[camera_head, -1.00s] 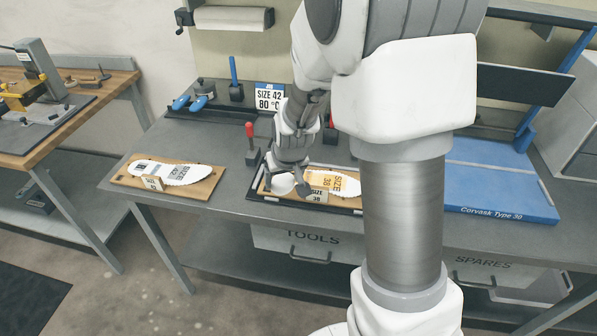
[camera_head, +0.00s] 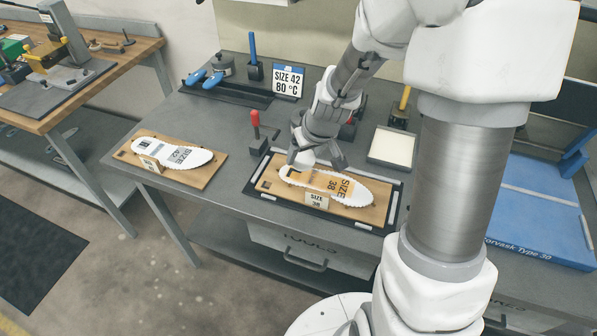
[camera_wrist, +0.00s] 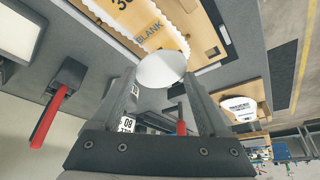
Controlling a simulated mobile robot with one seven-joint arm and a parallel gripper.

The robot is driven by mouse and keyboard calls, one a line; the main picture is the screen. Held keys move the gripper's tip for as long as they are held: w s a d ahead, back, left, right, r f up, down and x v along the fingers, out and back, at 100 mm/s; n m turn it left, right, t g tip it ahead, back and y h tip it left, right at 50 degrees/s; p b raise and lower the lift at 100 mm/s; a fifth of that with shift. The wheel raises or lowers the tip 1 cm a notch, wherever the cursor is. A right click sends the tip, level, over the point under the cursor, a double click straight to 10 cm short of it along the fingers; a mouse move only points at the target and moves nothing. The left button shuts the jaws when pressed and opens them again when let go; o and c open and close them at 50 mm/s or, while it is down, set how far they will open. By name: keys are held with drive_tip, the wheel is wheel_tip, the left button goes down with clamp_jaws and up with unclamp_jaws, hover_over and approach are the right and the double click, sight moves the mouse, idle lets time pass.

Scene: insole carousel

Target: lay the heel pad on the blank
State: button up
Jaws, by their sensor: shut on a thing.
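My gripper (camera_head: 317,160) is shut on the heel pad, a small white rounded piece. The pad (camera_head: 302,158) shows at the heel end of the size 38 blank; in the wrist view the pad (camera_wrist: 161,68) sits between my two fingertips. The blank (camera_head: 345,188), white with a scalloped edge and an orange printed area, lies on a wooden board (camera_head: 268,186) in a dark tray. In the wrist view the blank (camera_wrist: 150,30) lies beyond the pad. I cannot tell the gap between pad and blank. The pad partly hides the heel end in the head view.
A second blank, size 42 (camera_head: 178,154), lies on a board at the left. A red-handled tool (camera_head: 255,126) stands behind the tray, and a pale square tray (camera_head: 392,147) is right of my gripper. A SIZE 42 80 °C sign (camera_head: 289,80) stands at the back.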

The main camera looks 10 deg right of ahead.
drive_tip(key=shift+s+d+r+n+y, duration=0.1)
drive_tip(key=shift+s+d+n+y, duration=0.1)
drive_tip(key=shift+s+n, duration=0.2)
drive_tip(key=shift+s+d+n+y, duration=0.1)
drive_tip(key=shift+s+n+y, duration=0.15)
drive_tip(key=shift+n, duration=0.25)
drive_tip(key=s+a+r+n+g+y, duration=0.25)
drive_tip(key=s+r+n+g, duration=0.2)
drive_tip(key=s+n, duration=0.6)
drive_tip(key=n, duration=0.3)
hover_over(296, 174)
drive_tip(key=d, duration=0.2)
drive_tip(key=f, duration=0.6)
drive_tip(key=shift+s+a+f, duration=0.15)
drive_tip(key=shift+a+f, duration=0.1)
drive_tip(key=shift+f, duration=0.15)
drive_tip(key=shift+f+b, duration=0.35)
drive_tip(key=shift+f, duration=1.65)
drive_tip(key=shift+f, duration=0.1)
drive_tip(key=o, duration=1.2)
drive_tip(key=shift+c, duration=0.2)
drive_tip(key=v, duration=1.2)
drive_tip(key=shift+d+p, duration=0.2)
drive_tip(key=shift+p, duration=0.15)
